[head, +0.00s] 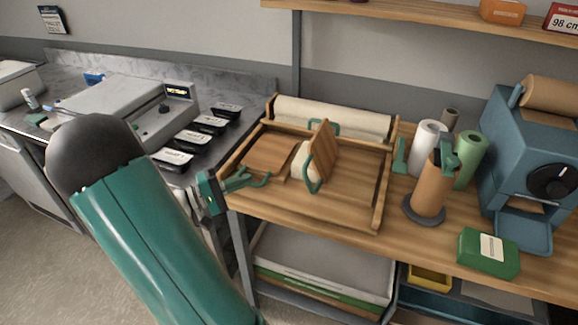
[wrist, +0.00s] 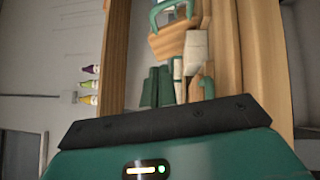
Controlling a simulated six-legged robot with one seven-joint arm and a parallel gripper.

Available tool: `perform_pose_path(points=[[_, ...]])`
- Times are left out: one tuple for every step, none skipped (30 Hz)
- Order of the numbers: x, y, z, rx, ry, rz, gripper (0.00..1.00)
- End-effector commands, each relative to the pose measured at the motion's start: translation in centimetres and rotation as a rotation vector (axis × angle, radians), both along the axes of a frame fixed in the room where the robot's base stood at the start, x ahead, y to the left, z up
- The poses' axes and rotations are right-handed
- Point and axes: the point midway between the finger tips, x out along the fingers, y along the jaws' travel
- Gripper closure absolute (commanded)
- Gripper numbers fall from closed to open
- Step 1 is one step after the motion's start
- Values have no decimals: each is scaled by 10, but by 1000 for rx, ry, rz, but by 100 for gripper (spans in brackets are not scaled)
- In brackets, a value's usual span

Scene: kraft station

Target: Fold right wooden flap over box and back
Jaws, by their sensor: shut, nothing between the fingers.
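The right wooden flap (head: 323,147) stands steeply tilted in the wooden folding frame, with a green loop handle (head: 312,178) on it. A small white box (head: 299,160) sits just left of this flap, partly hidden by it. The left wooden flap (head: 268,156) lies flat to the left of the box. My gripper (head: 261,178) is shut and empty over the frame's left front part, left of the box and apart from the right flap's handle. The wrist view shows the white box (wrist: 196,50) and a green handle (wrist: 172,10) beyond the gripper.
The wooden frame (head: 377,200) has raised side rails, with a white roll (head: 332,117) behind it. A brown roll on a stand (head: 430,190), a green box (head: 488,252) and a blue machine (head: 530,160) stand to the right. The frame's front middle is clear.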

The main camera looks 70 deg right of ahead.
Motion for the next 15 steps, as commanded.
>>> perform_pose_path(points=[[0,-4,-1,-16,17,3,100],[-1,-5,-1,-22,24,6,100],[-1,-7,-1,-28,28,8,100],[-3,-9,-1,-30,29,8,100],[-4,-10,0,-31,29,8,100],[-7,-12,0,-31,29,8,100],[-10,-15,1,-30,29,8,100],[-13,-17,2,-30,29,8,100],[-18,-21,2,-29,27,7,100],[-22,-24,3,-29,27,8,100],[-26,-28,4,-29,27,9,100],[-32,-32,5,-29,27,7,100],[-36,-36,6,-29,27,8,100],[-41,-40,7,-28,26,8,100],[-47,-45,8,-28,26,8,100]])
